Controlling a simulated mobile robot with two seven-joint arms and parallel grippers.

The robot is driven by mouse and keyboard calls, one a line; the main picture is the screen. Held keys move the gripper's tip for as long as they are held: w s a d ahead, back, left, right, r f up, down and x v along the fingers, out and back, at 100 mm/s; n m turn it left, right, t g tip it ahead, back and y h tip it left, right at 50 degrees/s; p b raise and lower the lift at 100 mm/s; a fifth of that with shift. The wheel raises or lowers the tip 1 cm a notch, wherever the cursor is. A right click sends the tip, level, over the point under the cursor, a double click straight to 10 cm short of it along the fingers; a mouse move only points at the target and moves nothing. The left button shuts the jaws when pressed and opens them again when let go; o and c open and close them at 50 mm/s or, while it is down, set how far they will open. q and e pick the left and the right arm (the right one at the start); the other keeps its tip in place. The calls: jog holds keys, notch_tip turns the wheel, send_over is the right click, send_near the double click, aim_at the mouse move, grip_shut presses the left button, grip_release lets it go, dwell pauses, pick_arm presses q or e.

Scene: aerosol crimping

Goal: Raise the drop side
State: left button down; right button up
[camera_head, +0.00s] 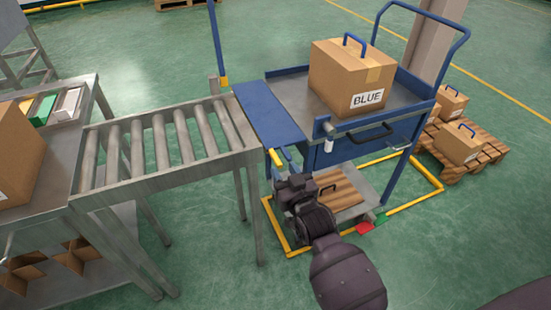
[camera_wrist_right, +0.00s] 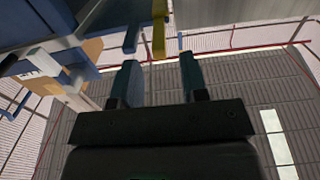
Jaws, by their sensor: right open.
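The blue cart (camera_head: 395,125) stands right of the roller conveyor. Its drop side (camera_head: 270,115) is a blue panel lying about flat between the cart bed and the conveyor's end. A yellow grip (camera_head: 275,157) shows at the panel's near corner, and a yellow bar (camera_wrist_right: 159,30) shows in the right wrist view beside a blue piece (camera_wrist_right: 131,36). My right gripper (camera_head: 284,168) is just below that corner. In the right wrist view its fingers (camera_wrist_right: 159,78) are apart with nothing between them, the yellow bar just beyond their tips. My left gripper is not in view.
A carton marked BLUE (camera_head: 345,80) sits on the cart bed. The roller conveyor (camera_head: 165,145) runs left to a metal bench (camera_head: 60,155). Cartons on a pallet (camera_head: 483,160) stand at the right. Yellow frame (camera_head: 418,192) surrounds the cart's foot. Green floor is open in front.

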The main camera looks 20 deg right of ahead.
aim_at(280, 166)
jog(key=shift+w+a+b, duration=0.1)
jog(key=shift+w+b, duration=0.4)
jog(key=shift+w, duration=2.35)
grip_shut()
